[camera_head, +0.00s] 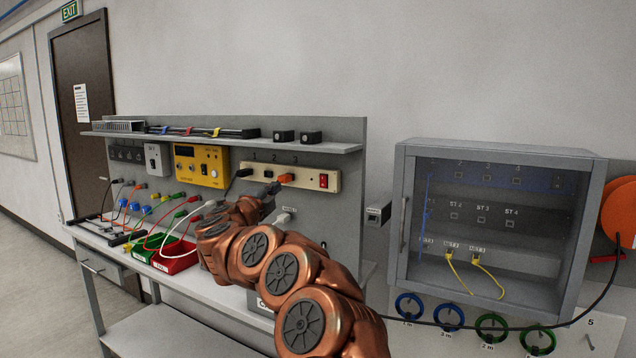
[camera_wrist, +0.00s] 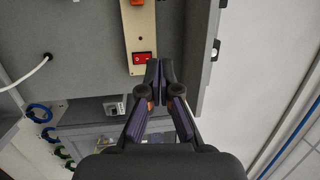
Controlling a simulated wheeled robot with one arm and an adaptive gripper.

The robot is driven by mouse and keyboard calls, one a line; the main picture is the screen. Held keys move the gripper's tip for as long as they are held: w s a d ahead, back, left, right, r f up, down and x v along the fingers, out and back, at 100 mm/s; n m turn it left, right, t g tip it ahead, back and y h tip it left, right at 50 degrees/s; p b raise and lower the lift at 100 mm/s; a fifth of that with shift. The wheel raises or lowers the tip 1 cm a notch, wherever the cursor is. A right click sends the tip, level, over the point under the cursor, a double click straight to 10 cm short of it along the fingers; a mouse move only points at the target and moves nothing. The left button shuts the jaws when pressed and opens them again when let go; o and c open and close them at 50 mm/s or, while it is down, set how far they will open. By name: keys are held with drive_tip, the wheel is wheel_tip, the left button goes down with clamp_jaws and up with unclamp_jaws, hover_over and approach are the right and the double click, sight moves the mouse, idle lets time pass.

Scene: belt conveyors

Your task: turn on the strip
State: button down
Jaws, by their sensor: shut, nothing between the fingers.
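The strip (camera_head: 291,177) is a long beige power strip on the grey back panel of the bench. It has numbered sockets, an orange plug and a black plug to the left, and a red rocker switch (camera_head: 323,181) at its right end. In the wrist view the strip (camera_wrist: 138,28) runs down from the top edge, with the red switch (camera_wrist: 143,58) near its lower end. My gripper (camera_wrist: 160,64) is shut and empty, its fingertips just right of the switch in that view. I cannot tell whether they touch. In the head view my arm hides most of the gripper.
A yellow power supply (camera_head: 201,166) and a shelf (camera_head: 230,142) are on the panel. Red bin (camera_head: 176,262) and green bin (camera_head: 147,249) stand below among several cables. A glass-fronted cabinet (camera_head: 398,215) hangs right, with coiled cables (camera_head: 491,327) beneath.

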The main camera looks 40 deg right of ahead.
drive_tip(key=s+d+m+g, duration=0.1)
drive_tip(key=s+d+f+m+g, duration=0.1)
drive_tip(key=s+d+f+g+h, duration=0.1)
drive_tip(key=shift+s+d+m+g, duration=0.2)
drive_tip(key=shift+d+m+g, duration=0.1)
drive_tip(key=shift+d+m, duration=0.1)
drive_tip(key=shift+d, duration=0.1)
drive_tip(key=p, duration=0.3)
approach(322, 177)
drive_tip(key=d, duration=0.1)
drive_tip(key=shift+p+x, duration=1.3)
drive_tip(key=shift+x, duration=1.85)
drive_tip(key=shift+w, duration=0.1)
drive_tip(key=shift+a, duration=0.1)
